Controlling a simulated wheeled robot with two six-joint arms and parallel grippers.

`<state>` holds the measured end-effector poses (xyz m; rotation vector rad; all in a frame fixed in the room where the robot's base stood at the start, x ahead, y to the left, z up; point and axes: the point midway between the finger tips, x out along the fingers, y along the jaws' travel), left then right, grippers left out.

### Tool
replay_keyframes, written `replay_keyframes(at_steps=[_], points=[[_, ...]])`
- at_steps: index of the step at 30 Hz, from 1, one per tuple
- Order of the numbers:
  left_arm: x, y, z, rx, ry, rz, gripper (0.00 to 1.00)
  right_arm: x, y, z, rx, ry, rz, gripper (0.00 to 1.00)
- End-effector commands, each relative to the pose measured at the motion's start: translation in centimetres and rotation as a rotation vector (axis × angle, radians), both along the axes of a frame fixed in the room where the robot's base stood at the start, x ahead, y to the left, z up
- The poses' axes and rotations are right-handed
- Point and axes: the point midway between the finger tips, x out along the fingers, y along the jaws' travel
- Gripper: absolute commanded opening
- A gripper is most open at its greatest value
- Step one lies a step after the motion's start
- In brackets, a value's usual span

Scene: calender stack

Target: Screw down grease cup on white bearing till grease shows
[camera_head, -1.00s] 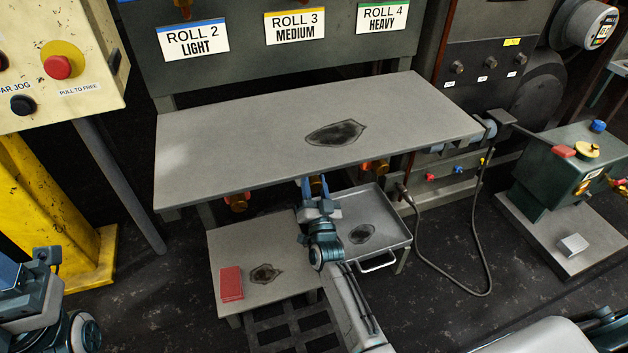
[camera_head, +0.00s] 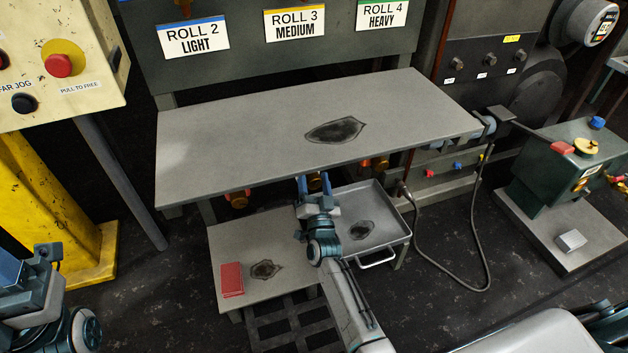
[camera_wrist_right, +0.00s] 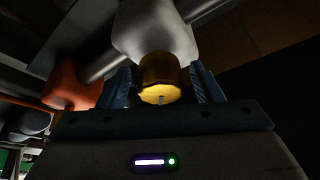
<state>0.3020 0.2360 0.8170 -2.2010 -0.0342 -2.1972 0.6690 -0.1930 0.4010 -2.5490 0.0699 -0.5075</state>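In the right wrist view the white bearing (camera_wrist_right: 155,28) sits on a shaft, with a brass grease cup (camera_wrist_right: 160,80) hanging below it. A small pale spot shows on the cup's lower face; I cannot tell whether it is grease. My right gripper (camera_wrist_right: 165,88) has its blue fingers on either side of the cup, with narrow dark gaps showing. In the head view my right gripper (camera_head: 313,184) is under the front edge of the grey table, which hides the bearing. My left gripper (camera_head: 12,268) is partly cut off at the lower left.
The grey table (camera_head: 240,130) overhangs the work. Below it are a low stand with a red block (camera_head: 232,279) and a tray (camera_head: 385,238). An orange bearing (camera_wrist_right: 70,85) is left of the white one. A hose (camera_head: 470,287) loops at right.

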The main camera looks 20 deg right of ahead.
Motion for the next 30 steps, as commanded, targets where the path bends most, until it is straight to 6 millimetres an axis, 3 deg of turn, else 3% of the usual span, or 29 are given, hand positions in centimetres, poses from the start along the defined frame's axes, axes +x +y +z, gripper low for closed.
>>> replay_keyframes(at_steps=[8, 21, 30], points=[[0.0, 0.0, 0.3, 0.0, -0.001, -0.001, 0.59, -0.8, 0.1, -0.2, 0.0, 0.001, 0.0, 0.59], [-0.1, 0.0, 1.4, 0.024, 0.012, -0.014, 0.59, -8.3, 1.3, -2.9, 0.0, 0.003, -0.001, 0.59], [0.0, 0.0, 1.5, 0.025, 0.016, -0.018, 0.59, -10.1, 1.6, -3.7, 0.0, 0.0, 0.0, 0.59]])
